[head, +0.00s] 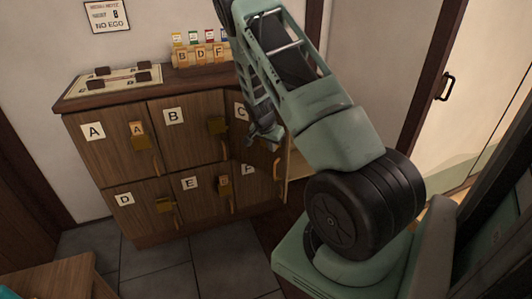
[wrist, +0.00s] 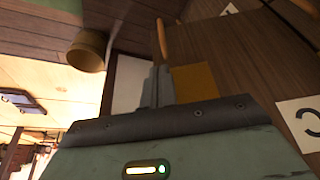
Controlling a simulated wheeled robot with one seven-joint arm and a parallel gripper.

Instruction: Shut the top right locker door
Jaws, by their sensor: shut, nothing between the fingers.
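The top right locker door, labelled C (head: 240,112), stands ajar, with a pale gap (head: 296,168) at its right side. My arm hides much of it. Its light wooden handle (head: 277,168) shows below my gripper. In the wrist view the door (wrist: 245,70) fills the right side, with its C label (wrist: 303,120), a brass plate (wrist: 196,80) and the handle (wrist: 162,38). My gripper (head: 272,140) is shut and empty, close to the door front; the fingers (wrist: 158,88) appear beside the brass plate. I cannot tell whether they touch the door.
Locker doors A (head: 95,132), B (head: 175,118), D (head: 125,200) and E (head: 190,185) look shut, with projecting brass locks and handles. Door F (head: 250,171) is partly hidden. A board (head: 110,82) and lettered box (head: 200,54) stand on top. Tiled floor (head: 160,285) lies in front.

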